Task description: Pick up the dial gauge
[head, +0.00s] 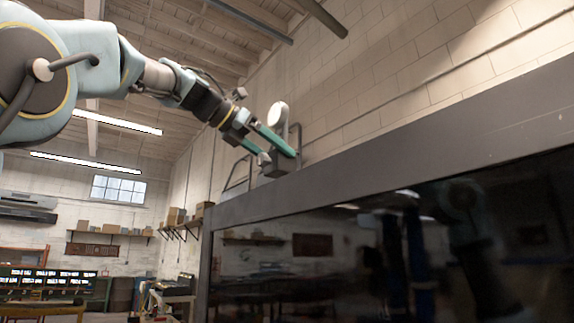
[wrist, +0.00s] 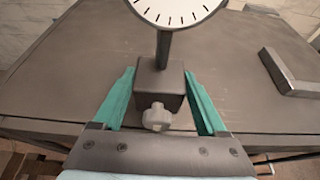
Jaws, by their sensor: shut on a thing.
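The dial gauge (head: 278,114) has a round white face on a thin post above a dark block base. In the wrist view the lower part of its marked face (wrist: 174,10) shows at the top edge; the rest is cut off. Its block (wrist: 158,82) has a pale knob in front. My gripper (head: 281,156) has teal fingers on either side of the block and is shut on it. In the wrist view my gripper (wrist: 158,74) spans the block from the near side. Whether the block touches the surface below, I cannot tell.
The grey top (wrist: 60,75) is broad and mostly bare around the block. A grey angled bar (wrist: 284,74) lies to the right. In the head view a large grey frame (head: 400,135) with a dark glossy panel fills the right. A thin looped rail (head: 236,174) stands left of the gauge.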

